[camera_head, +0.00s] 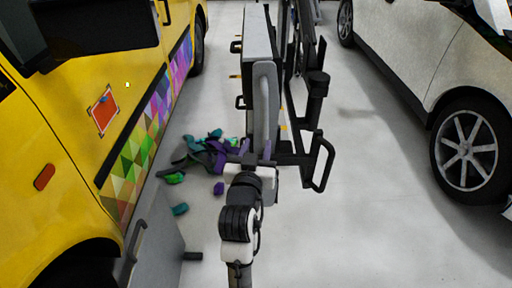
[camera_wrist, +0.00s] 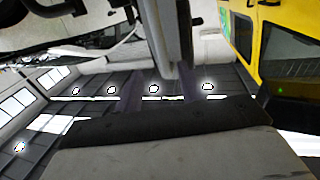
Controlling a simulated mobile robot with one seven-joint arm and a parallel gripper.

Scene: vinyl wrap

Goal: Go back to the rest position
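My arm rises from the bottom middle of the camera_head view. Its far end, where my gripper (camera_head: 250,160) appears to be, lies in front of the grey equipment stand (camera_head: 262,40). The fingers are too small and overlapped there to tell whether they are open or shut. I cannot tell whether the gripper touches the stand. The yellow vehicle (camera_head: 45,150) stands at the left with a band of coloured triangle vinyl (camera_head: 135,155) along its side. An orange-red patch (camera_head: 103,110) with a small blue thing on it sits above the band.
Crumpled green, teal and purple scraps (camera_head: 205,150) lie on the floor between vehicle and stand. The stand's black handle (camera_head: 322,165) juts right. A white car (camera_head: 440,60) is at the right. Grey floor (camera_head: 370,190) is clear between stand and car. Ceiling lights (camera_wrist: 153,89) show in the camera_wrist view.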

